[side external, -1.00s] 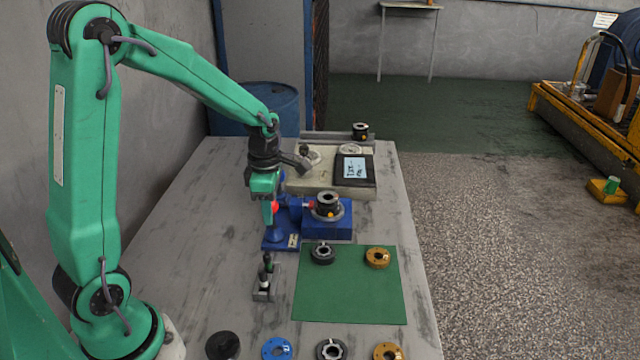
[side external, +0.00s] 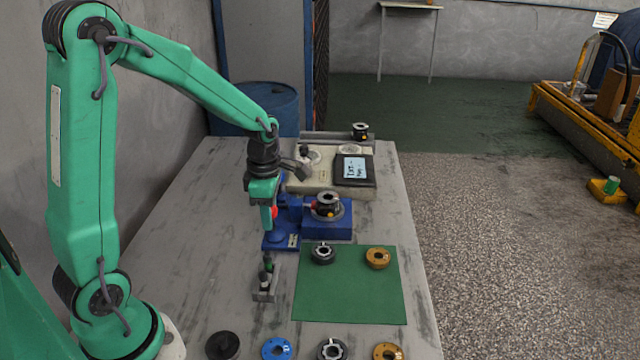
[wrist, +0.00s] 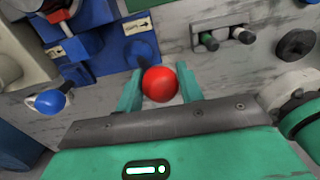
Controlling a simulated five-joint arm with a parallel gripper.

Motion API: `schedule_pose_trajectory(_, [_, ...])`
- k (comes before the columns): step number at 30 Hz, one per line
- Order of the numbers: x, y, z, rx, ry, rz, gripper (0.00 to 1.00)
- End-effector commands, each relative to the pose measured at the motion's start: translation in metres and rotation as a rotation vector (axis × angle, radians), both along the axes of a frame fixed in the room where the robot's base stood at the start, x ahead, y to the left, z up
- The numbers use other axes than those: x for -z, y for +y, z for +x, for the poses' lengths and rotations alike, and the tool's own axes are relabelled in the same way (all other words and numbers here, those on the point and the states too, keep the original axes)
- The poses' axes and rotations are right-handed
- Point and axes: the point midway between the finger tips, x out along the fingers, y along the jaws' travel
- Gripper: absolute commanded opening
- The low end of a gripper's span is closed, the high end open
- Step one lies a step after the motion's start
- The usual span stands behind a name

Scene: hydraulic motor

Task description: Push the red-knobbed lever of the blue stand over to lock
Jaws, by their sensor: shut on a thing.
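The blue stand (side external: 330,228) is near the middle of the table, with a dark ringed part (side external: 328,201) on top. Its flat blue base plate (side external: 284,240) has an arrow label. My gripper (side external: 270,216) is over the left side of this plate, pointing down. It is shut on a red ball knob (wrist: 159,84), which sits between the teal fingers in the wrist view. The knob also shows beside the fingers in the side view (side external: 274,212). A second, smaller red tip (wrist: 56,16) is on the stand's upper block.
A grey block holding dark tools (side external: 264,290) stands in front of the gripper. A green mat (side external: 350,305) bears a dark ring and an orange ring. A beige machine with a screen (side external: 354,170) is behind the stand. Several round parts line the front edge.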

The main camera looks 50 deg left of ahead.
Motion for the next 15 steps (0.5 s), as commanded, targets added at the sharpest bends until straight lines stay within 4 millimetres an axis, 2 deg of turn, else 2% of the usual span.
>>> schedule_pose_trajectory(15, [0.0028,-0.0039,-0.0046,0.002,0.006,-0.001,0.25])
